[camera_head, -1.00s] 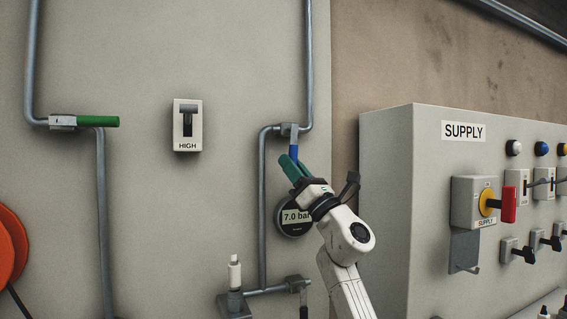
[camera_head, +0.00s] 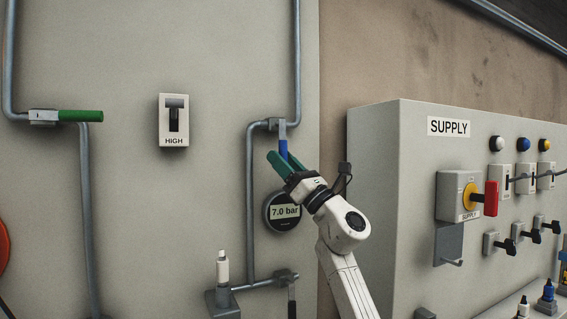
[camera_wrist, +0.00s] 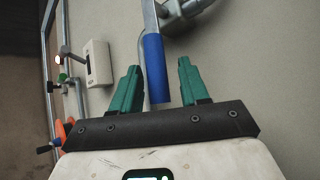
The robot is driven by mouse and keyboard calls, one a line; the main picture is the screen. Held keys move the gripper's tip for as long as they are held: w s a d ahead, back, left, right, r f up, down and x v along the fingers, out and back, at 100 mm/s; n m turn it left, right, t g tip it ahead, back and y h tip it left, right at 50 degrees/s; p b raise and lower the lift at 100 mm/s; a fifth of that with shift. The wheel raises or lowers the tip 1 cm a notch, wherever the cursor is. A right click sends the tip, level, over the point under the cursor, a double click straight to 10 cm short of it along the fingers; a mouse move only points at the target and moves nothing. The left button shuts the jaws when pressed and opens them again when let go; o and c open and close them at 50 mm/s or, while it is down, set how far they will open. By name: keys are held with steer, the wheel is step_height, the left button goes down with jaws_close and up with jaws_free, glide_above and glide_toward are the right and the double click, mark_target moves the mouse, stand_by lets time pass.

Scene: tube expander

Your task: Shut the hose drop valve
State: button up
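A valve with a blue lever (camera_head: 283,149) sits on the pipe at the right of the wall panel. The lever hangs down from its grey body (camera_head: 276,125), across the short level pipe run. No label shows on this valve. My gripper (camera_head: 281,161) is at the lever's lower end, with its green fingers apart. In the wrist view the blue lever (camera_wrist: 154,66) shows between the open fingers of my gripper (camera_wrist: 160,78), nearer the left finger. I cannot tell whether a finger touches it.
A green-levered valve (camera_head: 75,116) is at left, its lever level. A HIGH switch (camera_head: 173,121) is between. A 7.0 bar gauge (camera_head: 282,211) sits just below my gripper. A dark-levered valve (camera_head: 290,284) is lower down. The SUPPLY cabinet (camera_head: 376,200) stands to the right.

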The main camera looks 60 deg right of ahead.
steer(key=b+v, duration=0.3)
steer(key=v, duration=0.7)
steer(key=shift+s+f+b, duration=0.25)
steer(key=shift+s+b, duration=0.05)
steer(key=shift+a, duration=0.1)
